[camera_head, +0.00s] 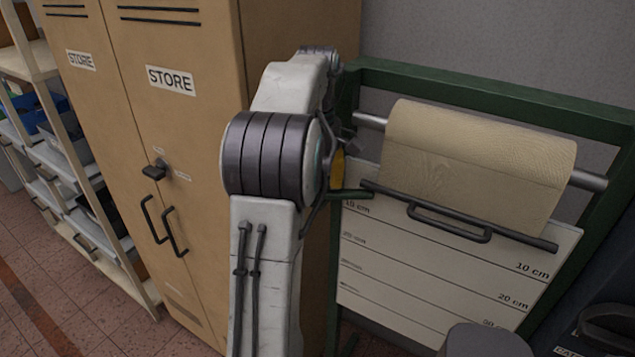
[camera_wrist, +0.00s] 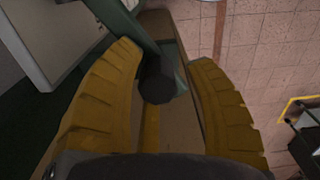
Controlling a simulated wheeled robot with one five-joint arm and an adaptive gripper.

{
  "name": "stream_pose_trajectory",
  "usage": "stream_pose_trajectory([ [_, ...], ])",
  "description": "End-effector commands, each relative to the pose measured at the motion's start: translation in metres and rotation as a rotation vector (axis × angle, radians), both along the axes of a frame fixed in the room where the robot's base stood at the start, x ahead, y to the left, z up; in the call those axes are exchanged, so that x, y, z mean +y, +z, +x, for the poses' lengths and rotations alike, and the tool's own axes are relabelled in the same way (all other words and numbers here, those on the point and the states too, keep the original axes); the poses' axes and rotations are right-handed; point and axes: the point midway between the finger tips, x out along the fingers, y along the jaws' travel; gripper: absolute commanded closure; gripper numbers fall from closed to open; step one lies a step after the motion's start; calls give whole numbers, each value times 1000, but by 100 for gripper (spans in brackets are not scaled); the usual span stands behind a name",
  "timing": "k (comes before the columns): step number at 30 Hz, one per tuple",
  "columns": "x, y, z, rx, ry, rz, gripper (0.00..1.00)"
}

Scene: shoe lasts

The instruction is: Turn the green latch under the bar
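The green latch (camera_head: 352,194) is a short lever sticking out to the right, just below the left end of the dark bar (camera_head: 465,218). In the wrist view a dark round end (camera_wrist: 157,79) on a green part lies between my fingers; I cannot tell for certain that it is the latch. My gripper (camera_wrist: 164,62) is open, with a yellow finger on each side of that round end and gaps showing. In the head view my arm hides most of the gripper; only a bit of yellow (camera_head: 337,172) shows close above the latch.
A paper roll (camera_head: 475,160) hangs on a metal rod in a green frame (camera_head: 480,90), above a white board with centimetre marks (camera_head: 430,285). A tan STORE cupboard (camera_head: 180,130) stands left of the frame, close to my arm. Shelves (camera_head: 60,160) stand farther left.

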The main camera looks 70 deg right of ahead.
Motion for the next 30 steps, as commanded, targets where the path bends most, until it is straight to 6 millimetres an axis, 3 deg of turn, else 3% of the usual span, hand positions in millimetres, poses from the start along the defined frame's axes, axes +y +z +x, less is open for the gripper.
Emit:
stream_pose_trajectory([
  [13, -1, 8, 0, -1, -2, -6, 45],
  [30, -2, 64, 0, 0, -1, -5, 45],
])
